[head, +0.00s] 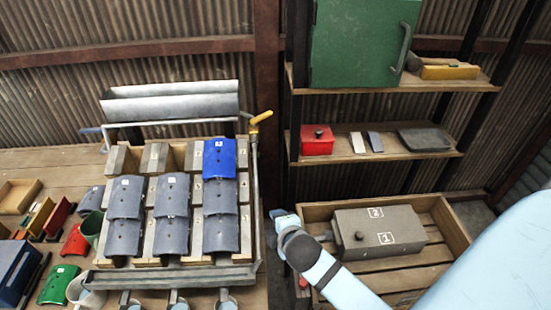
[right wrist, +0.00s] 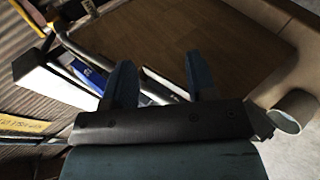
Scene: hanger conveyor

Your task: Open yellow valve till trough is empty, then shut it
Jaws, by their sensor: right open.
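The grey metal trough (head: 170,105) stands at the back of the tile rack in the head view. Whether it holds water cannot be told. The yellow valve handle (head: 261,117) sits at the trough's right end, above a downpipe (head: 254,165). Its handle points up and to the right. My right gripper (right wrist: 161,82) is open, with nothing between its two fingers. In the head view my right arm reaches in from the right, its end below and right of the valve, apart from it. My left gripper is not in view.
The sloped rack bears several grey tiles (head: 172,190) and one blue tile (head: 219,158). Shelves with a green cabinet (head: 355,45) and a red box (head: 317,139) stand behind.

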